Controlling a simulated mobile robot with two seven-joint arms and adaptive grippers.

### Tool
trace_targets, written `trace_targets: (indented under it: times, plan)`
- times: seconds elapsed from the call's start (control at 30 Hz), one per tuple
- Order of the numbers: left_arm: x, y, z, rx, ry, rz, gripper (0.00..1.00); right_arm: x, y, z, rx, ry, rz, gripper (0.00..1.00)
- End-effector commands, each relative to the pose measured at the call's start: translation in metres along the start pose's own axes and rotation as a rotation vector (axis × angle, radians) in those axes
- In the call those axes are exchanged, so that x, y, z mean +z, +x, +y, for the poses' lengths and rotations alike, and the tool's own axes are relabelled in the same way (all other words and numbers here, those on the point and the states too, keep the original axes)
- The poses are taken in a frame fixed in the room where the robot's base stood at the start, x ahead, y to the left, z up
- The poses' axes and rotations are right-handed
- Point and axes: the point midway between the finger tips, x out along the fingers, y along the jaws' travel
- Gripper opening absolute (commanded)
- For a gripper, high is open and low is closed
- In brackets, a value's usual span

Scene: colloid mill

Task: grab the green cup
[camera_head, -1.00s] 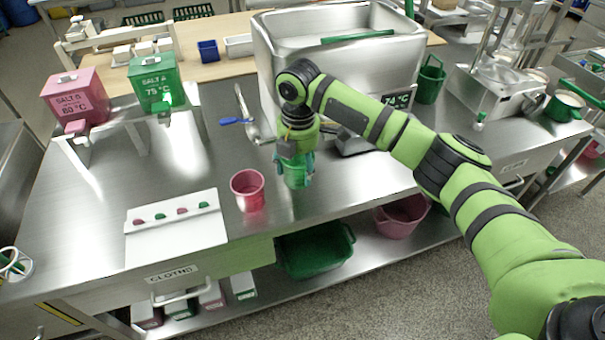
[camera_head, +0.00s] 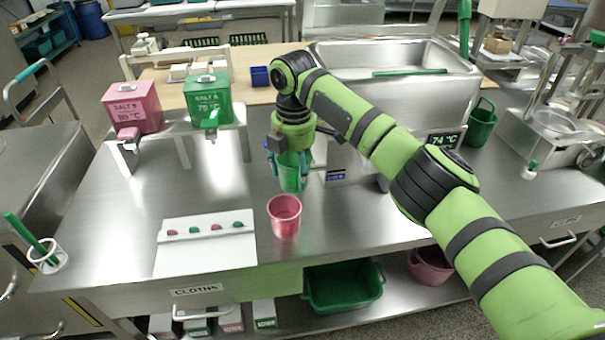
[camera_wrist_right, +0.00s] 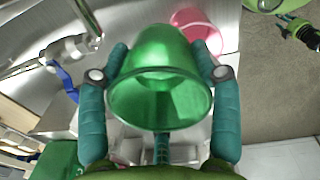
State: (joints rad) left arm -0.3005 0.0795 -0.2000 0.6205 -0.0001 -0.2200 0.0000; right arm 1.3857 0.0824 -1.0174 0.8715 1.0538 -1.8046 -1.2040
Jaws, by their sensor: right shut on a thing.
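The green cup (camera_head: 292,176) is held in my right gripper (camera_head: 289,160), over the steel bench behind the pink cup. In the right wrist view the green cup (camera_wrist_right: 160,85) fills the middle, its open mouth toward the camera. The teal fingers of my right gripper (camera_wrist_right: 160,72) press on it from both sides. The cup looks clear of the bench top. Part of my other arm, seemingly the left gripper (camera_wrist_right: 303,32), shows at the top right corner of the right wrist view, cut off, with its jaws unclear. It is not in the head view.
The pink cup (camera_head: 285,217) stands in front of the held cup. A white board (camera_head: 207,250) with small pink and green pieces lies left. Pink (camera_head: 132,108) and green (camera_head: 209,100) salt boxes stand on a rack behind. A steel sink (camera_head: 400,85) is at the right back.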

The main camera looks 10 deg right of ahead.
Motion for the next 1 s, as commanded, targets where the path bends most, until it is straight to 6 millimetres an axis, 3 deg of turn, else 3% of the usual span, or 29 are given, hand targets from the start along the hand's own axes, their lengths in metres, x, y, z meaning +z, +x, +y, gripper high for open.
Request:
trace_targets:
  times: [1.0]
  plan:
    - [-0.0005,0.0012,-0.0001,0.000,0.000,0.001,0.46,-0.0073,-0.0055,0.0059,0.000,-0.001,-0.001,0.29]
